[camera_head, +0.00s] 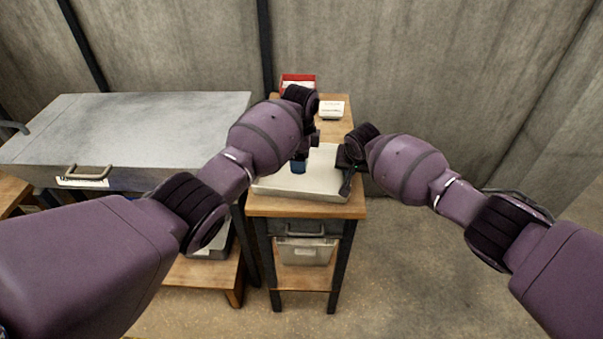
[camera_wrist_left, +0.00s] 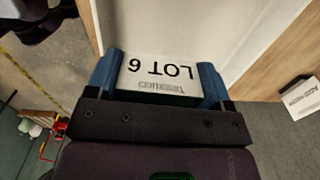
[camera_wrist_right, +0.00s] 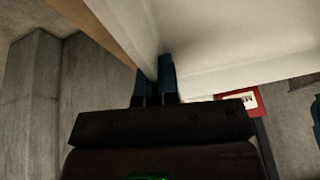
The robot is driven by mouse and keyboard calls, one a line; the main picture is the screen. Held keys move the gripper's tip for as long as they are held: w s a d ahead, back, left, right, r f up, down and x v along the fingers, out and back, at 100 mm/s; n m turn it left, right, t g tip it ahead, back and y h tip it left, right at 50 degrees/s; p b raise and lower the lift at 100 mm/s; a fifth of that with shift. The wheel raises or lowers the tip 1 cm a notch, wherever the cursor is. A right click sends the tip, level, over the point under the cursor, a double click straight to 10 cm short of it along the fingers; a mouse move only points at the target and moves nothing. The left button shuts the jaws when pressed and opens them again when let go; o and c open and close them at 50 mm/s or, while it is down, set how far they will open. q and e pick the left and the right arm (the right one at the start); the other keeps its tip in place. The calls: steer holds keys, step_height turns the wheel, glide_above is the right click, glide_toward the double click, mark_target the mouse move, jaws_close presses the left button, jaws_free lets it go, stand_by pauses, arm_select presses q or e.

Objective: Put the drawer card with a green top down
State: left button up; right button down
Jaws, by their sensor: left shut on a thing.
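A white card (camera_wrist_left: 158,72) printed "LOT 6" shows in the left wrist view; no green top shows on the side I see. My left gripper (camera_wrist_left: 160,82) is shut on this card, one blue finger at each side. In the head view my left gripper (camera_head: 300,166) is over the metal tray (camera_head: 318,192) on the small wooden stand, and the card is hidden there. My right gripper (camera_head: 347,182) is at the tray's right side. In the right wrist view its fingers (camera_wrist_right: 154,80) are close together with the tray wall between them.
A red box (camera_head: 298,80) and a white-labelled item (camera_head: 331,110) stand at the back of the wooden stand (camera_head: 260,208). A drawer (camera_head: 305,228) with a handle is under its top, with a bin (camera_head: 305,252) below.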

mark_target(300, 180)
arm_select(q)
steer(key=shift+f, duration=3.2)
steer(key=o, duration=0.9)
steer(key=shift+f, duration=0.1)
steer(key=shift+o, duration=0.2)
step_height(300, 180, up, 12)
steer(key=shift+r, duration=0.15)
arm_select(e)
steer(key=c, duration=1.3)
jaws_free()
steer(key=shift+o, duration=0.2)
